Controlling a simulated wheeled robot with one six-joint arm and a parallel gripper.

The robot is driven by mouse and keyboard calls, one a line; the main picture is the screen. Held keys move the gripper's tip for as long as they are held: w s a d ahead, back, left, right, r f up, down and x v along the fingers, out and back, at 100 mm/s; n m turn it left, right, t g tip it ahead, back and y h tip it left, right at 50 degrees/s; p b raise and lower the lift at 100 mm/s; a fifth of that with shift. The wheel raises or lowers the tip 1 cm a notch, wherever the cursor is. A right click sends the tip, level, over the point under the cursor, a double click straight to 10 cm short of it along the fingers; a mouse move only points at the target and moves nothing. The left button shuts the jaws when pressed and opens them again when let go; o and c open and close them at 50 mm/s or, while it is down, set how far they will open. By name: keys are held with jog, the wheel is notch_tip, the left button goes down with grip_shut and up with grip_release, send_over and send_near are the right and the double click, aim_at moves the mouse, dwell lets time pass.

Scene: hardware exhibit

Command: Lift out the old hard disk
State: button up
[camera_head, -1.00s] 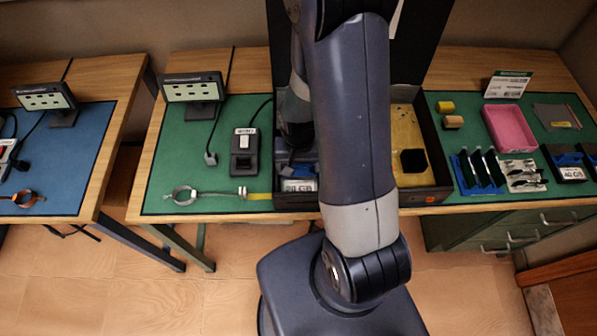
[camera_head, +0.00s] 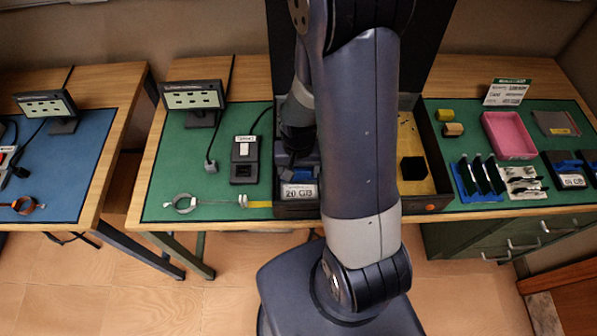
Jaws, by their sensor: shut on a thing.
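The old hard disk (camera_head: 298,191), with a white label reading "20 GB", is at the front left of the open black computer case (camera_head: 437,165). My gripper (camera_head: 298,168) is over the left part of the case, right behind the label, and is shut on the disk. Its fingertips are small and dark here, so the exact grip is hard to see. My arm hides the middle of the case. I cannot tell whether the disk is clear of its bay.
A second drive (camera_head: 571,180) with a white label lies on the green mat at the right. A pink tray (camera_head: 509,136), a blue rack (camera_head: 477,180) and small blocks are nearby. A black device (camera_head: 245,160) and a wrist strap (camera_head: 184,204) lie left of the case.

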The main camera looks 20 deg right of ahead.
aim_at(298, 170)
jog(key=shift+r, duration=4.2)
